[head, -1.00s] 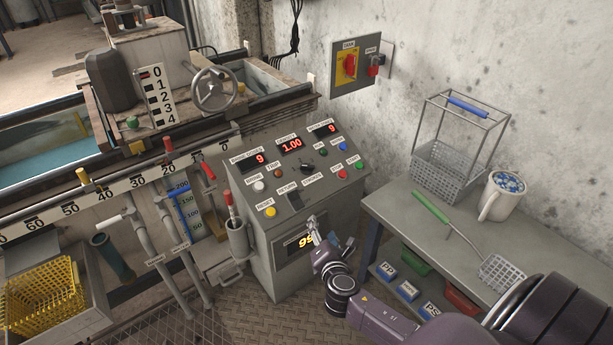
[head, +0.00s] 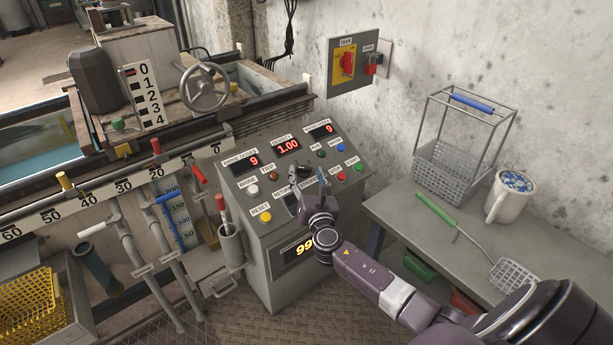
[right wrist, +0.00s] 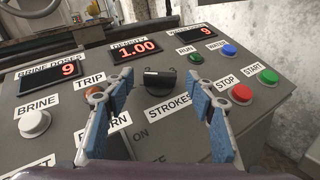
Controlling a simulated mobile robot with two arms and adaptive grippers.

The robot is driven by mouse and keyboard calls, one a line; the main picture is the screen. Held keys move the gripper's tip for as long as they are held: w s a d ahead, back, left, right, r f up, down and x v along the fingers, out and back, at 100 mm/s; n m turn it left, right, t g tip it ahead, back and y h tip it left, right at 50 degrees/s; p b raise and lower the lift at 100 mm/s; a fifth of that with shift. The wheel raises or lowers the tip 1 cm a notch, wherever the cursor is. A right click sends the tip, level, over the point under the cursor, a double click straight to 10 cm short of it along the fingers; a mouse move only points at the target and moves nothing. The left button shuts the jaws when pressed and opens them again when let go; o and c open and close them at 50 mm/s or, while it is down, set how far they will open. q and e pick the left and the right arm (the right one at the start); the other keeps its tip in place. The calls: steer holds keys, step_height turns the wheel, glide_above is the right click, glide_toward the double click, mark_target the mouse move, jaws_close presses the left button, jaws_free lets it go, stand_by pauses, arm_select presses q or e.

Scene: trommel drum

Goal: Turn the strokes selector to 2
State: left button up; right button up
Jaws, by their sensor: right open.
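The strokes selector is a black knob (right wrist: 160,82) on the sloping grey control panel, just above the STROKES label (right wrist: 168,107) in the right wrist view. My right gripper (right wrist: 160,100) is open. Its two blue-padded fingers stand apart on the left and right of the knob, nearer the camera, and I see no contact. In the head view my right gripper (head: 310,178) is over the middle of the panel and partly hides the knob and its label. The knob's number markings are not legible. My left gripper is not in view.
Around the knob are a white BRINE button (right wrist: 34,123), a red STOP button (right wrist: 241,93), a green START button (right wrist: 268,76) and displays reading 9 and 1.00. A grey bench (head: 405,210) with a wire basket (head: 445,175) and mug (head: 507,199) stands right.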

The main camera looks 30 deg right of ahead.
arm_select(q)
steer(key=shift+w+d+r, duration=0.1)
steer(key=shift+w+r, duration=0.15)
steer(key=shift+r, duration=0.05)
arm_select(e)
steer(key=shift+w+d, duration=0.1)
steer(key=shift+w, duration=0.15)
steer(key=shift+c, duration=0.7)
